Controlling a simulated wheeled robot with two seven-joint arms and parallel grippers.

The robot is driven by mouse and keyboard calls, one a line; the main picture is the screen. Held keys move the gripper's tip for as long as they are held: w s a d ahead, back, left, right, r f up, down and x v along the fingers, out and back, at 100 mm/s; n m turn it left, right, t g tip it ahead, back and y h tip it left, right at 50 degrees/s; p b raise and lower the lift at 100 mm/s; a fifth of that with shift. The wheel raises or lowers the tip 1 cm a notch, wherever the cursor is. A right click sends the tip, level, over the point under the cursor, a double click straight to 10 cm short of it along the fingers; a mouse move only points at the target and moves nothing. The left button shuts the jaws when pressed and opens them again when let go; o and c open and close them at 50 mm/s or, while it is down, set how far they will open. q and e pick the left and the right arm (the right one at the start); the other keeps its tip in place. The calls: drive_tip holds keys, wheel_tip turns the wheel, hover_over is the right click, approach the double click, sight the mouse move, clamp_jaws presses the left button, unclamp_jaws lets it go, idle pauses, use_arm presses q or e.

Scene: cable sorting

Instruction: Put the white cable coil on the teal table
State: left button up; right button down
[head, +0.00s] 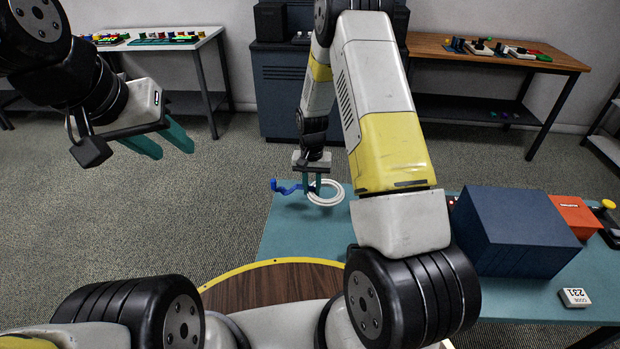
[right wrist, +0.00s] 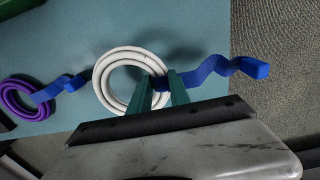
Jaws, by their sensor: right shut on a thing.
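The white cable coil (head: 338,199) is a ring with a wavy blue strap (head: 288,188). It shows over the teal table (head: 292,234), close to its far left corner. My right gripper (head: 312,192) points down and is shut on it where the strap meets the ring. In the right wrist view the coil (right wrist: 101,83) lies left of the fingertips (right wrist: 168,92) and the strap (right wrist: 222,66) runs right. A soft shadow shows beside it; I cannot tell whether it touches the table. My left gripper (head: 168,146) hangs over the floor at left, fingers apart and empty.
A purple coil with a blue strap (right wrist: 15,110) lies on the table left of the white one in the wrist view. The strap end reaches past the table edge.

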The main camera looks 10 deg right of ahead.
sight(312, 205)
drive_tip(key=shift+f, duration=2.25)
drive_tip(key=shift+f, duration=0.15)
drive_tip(key=c, duration=1.2)
unclamp_jaws()
